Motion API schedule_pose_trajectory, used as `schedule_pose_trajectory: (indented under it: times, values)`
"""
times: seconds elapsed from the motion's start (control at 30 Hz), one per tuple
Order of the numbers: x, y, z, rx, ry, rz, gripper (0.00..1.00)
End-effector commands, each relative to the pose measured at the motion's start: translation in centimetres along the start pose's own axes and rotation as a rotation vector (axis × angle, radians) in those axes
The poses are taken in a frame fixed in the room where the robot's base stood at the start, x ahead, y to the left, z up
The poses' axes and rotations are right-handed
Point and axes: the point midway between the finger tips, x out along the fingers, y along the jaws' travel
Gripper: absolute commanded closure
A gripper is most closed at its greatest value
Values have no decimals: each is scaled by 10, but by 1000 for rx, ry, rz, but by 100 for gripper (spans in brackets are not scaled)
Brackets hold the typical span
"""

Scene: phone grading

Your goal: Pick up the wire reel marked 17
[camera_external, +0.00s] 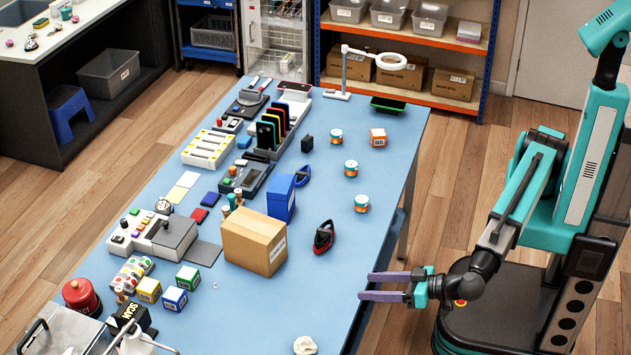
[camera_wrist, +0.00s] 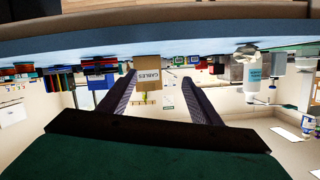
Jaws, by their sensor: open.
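Three small wire reels with orange and teal bands stand upright in a loose line on the right half of the blue table: the far reel (camera_external: 336,136), the middle reel (camera_external: 351,168) and the near reel (camera_external: 361,203). Their numbers are too small to read, so I cannot tell which is marked 17. My gripper (camera_external: 364,286) is open and empty at the table's right edge, well nearer the camera than the reels, with its purple fingers pointing left. In the wrist view both fingers (camera_wrist: 158,77) are apart with nothing held; I cannot make out the reels there.
A cardboard box (camera_external: 255,241) stands left of my gripper; its CABLES label shows in the wrist view (camera_wrist: 148,76). A red-and-black clamp-like item (camera_external: 324,237) lies between it and the near reel. Table around the reels is clear.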

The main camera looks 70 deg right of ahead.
Motion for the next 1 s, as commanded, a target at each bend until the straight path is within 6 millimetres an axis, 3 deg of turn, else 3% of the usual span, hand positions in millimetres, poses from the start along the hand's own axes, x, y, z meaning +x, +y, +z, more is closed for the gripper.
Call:
schedule_pose_trajectory:
  times: [0.1, 0.2, 0.5, 0.6, 0.77, 1.0]
  values:
    - [12, 56, -22, 9, 84, 120, 42]
    - [24, 102, -31, -3, 135, 215, 42]
    - [49, 230, -45, -72, 234, 463, 42]
    - [50, 262, -49, -93, 259, 523, 42]
    - [51, 288, -52, -110, 280, 576, 42]
    - [51, 292, -51, -112, 284, 584, 42]
